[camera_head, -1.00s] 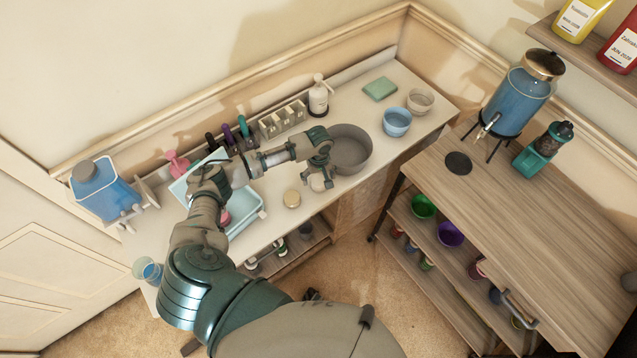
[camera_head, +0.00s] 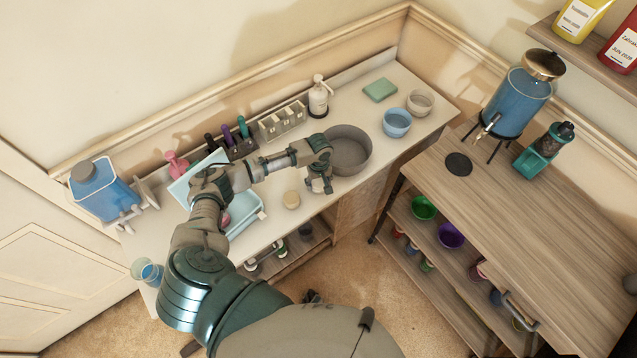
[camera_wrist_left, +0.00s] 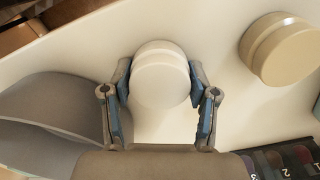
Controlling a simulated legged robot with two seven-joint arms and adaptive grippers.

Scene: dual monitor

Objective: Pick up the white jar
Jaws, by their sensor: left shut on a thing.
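The white jar (camera_wrist_left: 160,76) is round with a pale lid and sits between the two fingers of my left gripper (camera_wrist_left: 161,95) in the left wrist view. Both blue-padded fingers touch its sides, so the gripper is shut on it. In the head view my left gripper (camera_head: 318,184) is at the front of the white counter, just left of the grey basin, and mostly hides the jar. I cannot tell whether the jar is clear of the counter. My right gripper is not in view.
The grey basin (camera_head: 350,152) is close on the right. Blue (camera_head: 397,122) and grey (camera_head: 420,102) bowls stand farther right. A blue tray (camera_head: 244,210) is under my left arm.

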